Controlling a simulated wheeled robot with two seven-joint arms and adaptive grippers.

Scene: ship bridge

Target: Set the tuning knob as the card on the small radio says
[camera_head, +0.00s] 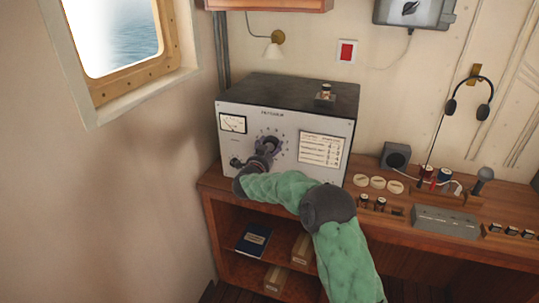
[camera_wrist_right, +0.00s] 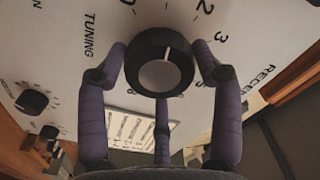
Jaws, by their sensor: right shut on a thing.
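My right gripper (camera_head: 264,150) reaches the front panel of the dark-topped receiver (camera_head: 232,145). In the right wrist view its purple fingers are closed around the black tuning knob (camera_wrist_right: 160,62), which has a grey centre. The knob's white line points up and slightly right in that picture, between the printed 0 and 2; the mark it meets is out of frame. A printed card (camera_head: 320,150) is on the panel's right side and also shows in the wrist view (camera_wrist_right: 130,132); its text is too small to read. I cannot tell which thing is the small radio. My left gripper is not in view.
The receiver stands on a wooden desk (camera_head: 480,258) with open shelves below. A meter (camera_head: 233,123) and smaller knobs (camera_wrist_right: 32,102) are on the panel. A black box (camera_head: 395,157), headset (camera_head: 470,95) and grey switch box (camera_head: 445,222) are to the right.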

